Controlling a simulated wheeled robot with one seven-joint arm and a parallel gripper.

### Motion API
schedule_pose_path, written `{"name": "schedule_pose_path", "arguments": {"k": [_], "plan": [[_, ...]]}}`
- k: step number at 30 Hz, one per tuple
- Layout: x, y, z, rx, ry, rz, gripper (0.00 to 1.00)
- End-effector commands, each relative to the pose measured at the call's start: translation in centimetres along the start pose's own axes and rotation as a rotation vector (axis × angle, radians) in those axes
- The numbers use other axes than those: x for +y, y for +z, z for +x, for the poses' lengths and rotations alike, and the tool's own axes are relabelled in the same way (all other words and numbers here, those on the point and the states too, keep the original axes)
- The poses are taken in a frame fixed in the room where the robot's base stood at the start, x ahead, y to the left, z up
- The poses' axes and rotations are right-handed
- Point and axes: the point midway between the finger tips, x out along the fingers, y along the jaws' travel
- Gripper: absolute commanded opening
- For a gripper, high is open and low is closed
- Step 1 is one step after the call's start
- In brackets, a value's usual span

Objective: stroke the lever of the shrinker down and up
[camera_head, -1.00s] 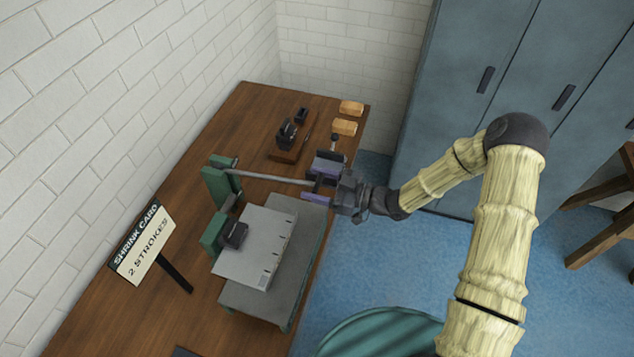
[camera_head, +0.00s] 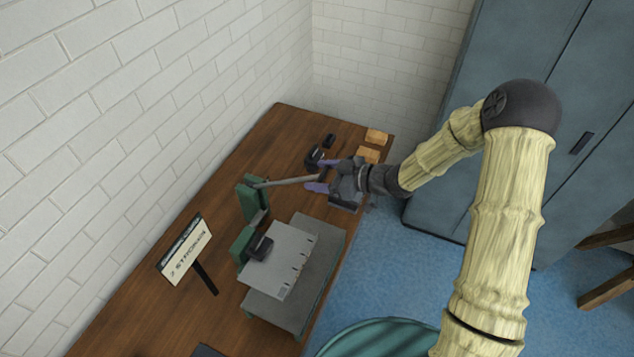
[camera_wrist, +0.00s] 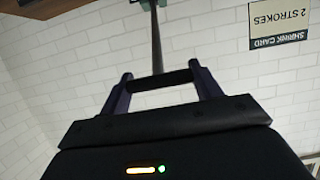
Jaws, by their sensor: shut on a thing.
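The green shrinker (camera_head: 250,200) stands on the workbench, with its grey lever (camera_head: 285,182) reaching right from its top and tilted slightly upward toward its handle end. My gripper (camera_head: 326,184) is at the lever's right end, with its purple fingers shut on the handle. In the wrist view the dark handle (camera_wrist: 163,80) lies across between my two fingers, and the lever rod (camera_wrist: 156,40) runs away to the green head at the top edge. A pale metal sheet (camera_head: 280,258) lies at the shrinker's lower jaw, on a grey stand (camera_head: 322,262).
A sign (camera_head: 186,250) reading "2 STROKES" stands left of the shrinker; it also shows in the wrist view (camera_wrist: 279,22). Dark tools (camera_head: 314,157) and wooden blocks (camera_head: 376,137) lie at the bench's far end. Blue lockers stand at the right. A green round top (camera_head: 385,335) is at the bottom.

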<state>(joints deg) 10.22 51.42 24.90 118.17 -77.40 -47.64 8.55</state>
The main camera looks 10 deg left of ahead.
Motion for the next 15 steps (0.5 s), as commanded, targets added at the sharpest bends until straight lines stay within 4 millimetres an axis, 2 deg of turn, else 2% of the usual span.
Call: {"name": "schedule_pose_path", "arguments": {"k": [1, 6, 10, 15], "plan": [[0.1, -1.7, 0.1, 0.01, 0.002, -0.005, 0.23], [0.2, -4.6, 1.3, 0.01, 0.004, -0.004, 0.22], [0.2, -6.0, 2.0, 0.012, 0.004, -0.005, 0.22], [0.2, -6.8, 2.6, 0.01, 0.004, -0.002, 0.22]]}}
